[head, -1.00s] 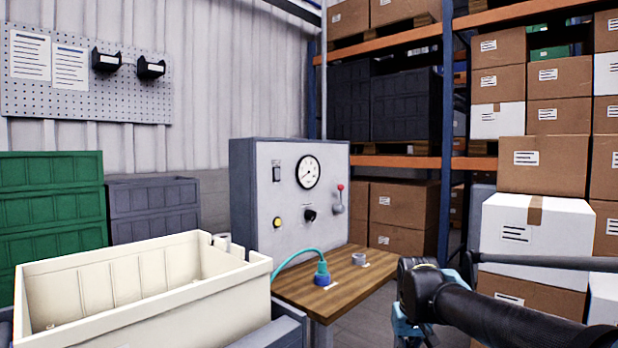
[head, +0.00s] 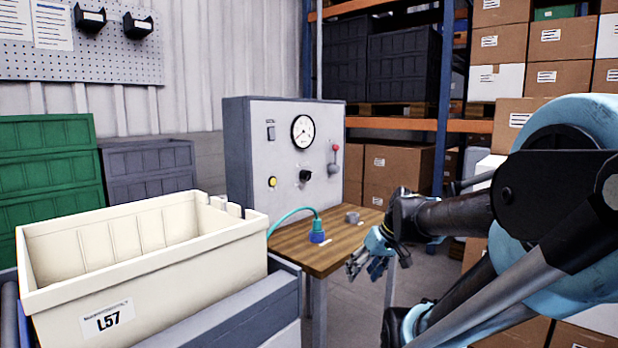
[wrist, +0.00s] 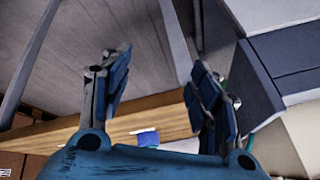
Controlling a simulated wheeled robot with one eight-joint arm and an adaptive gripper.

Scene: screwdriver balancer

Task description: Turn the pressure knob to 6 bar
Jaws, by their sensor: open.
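The grey control panel (head: 240,165) stands at the back of a wooden table. The black pressure knob (head: 305,176) sits low on its face, below a round white gauge (head: 303,131). The gauge needle is too small to read. My gripper (head: 362,268) is open and empty at the table's right front edge, apart from the panel and lower than the knob. In the wrist view my gripper (wrist: 160,95) shows its two blue-padded fingers spread, with the table edge (wrist: 60,135) beyond. The knob does not show in the wrist view.
A yellow button (head: 272,182) and a red-tipped lever (head: 335,160) flank the knob. A blue connector (head: 317,232) with a teal hose and a grey ring (head: 352,216) are on the table. A cream bin (head: 140,245) stands at the front left. Boxes line the right.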

